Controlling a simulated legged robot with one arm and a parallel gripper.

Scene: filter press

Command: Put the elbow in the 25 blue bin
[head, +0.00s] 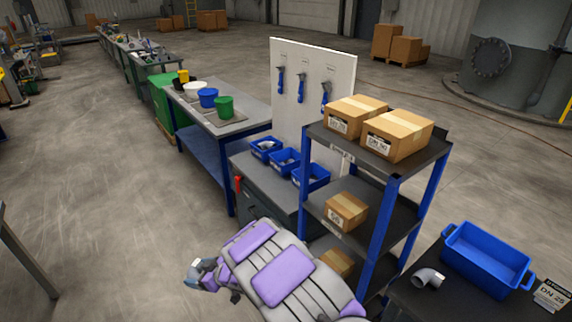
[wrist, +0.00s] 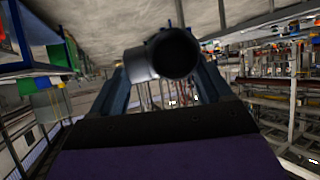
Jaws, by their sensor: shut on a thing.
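My gripper (head: 203,272) is at the lower centre-left of the head view, above the open floor. In the wrist view my gripper (wrist: 170,75) is shut on a dark grey elbow (wrist: 142,63), whose round open end faces the camera. Another grey elbow (head: 428,277) lies on the dark table at the right, just left of a large blue bin (head: 487,258). A sign reading DN 25 (head: 553,295) stands beside that bin. The bin's visible inside looks empty. My gripper is well to the left of this bin, with the shelf rack between them.
A shelf rack (head: 392,205) with cardboard boxes stands between my arm and the dark table (head: 415,303). Small blue bins (head: 285,160) sit on a grey cabinet before a white tool board (head: 318,75). A bench (head: 245,122) holds coloured buckets.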

